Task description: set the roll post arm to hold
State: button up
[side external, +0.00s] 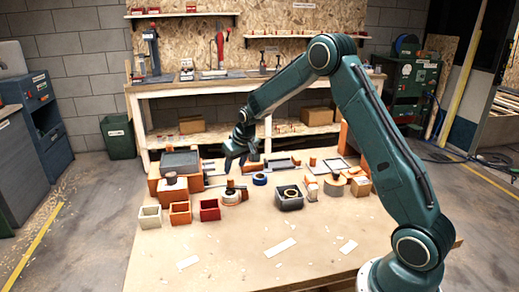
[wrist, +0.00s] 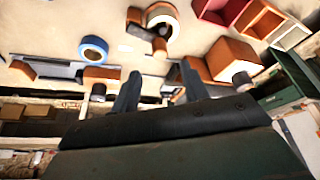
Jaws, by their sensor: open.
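What looks like the roll post (side external: 233,197) stands near the middle of the table in the side external view, a pale roll with an orange and dark piece on it. I cannot tell the arm's setting. My gripper (side external: 240,160) hangs above and behind the roll post, apart from it. In the wrist view my gripper (wrist: 158,84) has its two fingers spread with nothing between them.
A blue tape ring (side external: 260,179) lies right of the roll post. Cream (side external: 150,217), orange (side external: 180,213) and red (side external: 209,210) bins stand at the left front. A dark box (side external: 289,198) stands right. The table's front is mostly clear.

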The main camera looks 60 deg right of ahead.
aim_at(231, 179)
jog(key=shift+x, duration=3.8)
grip_shut()
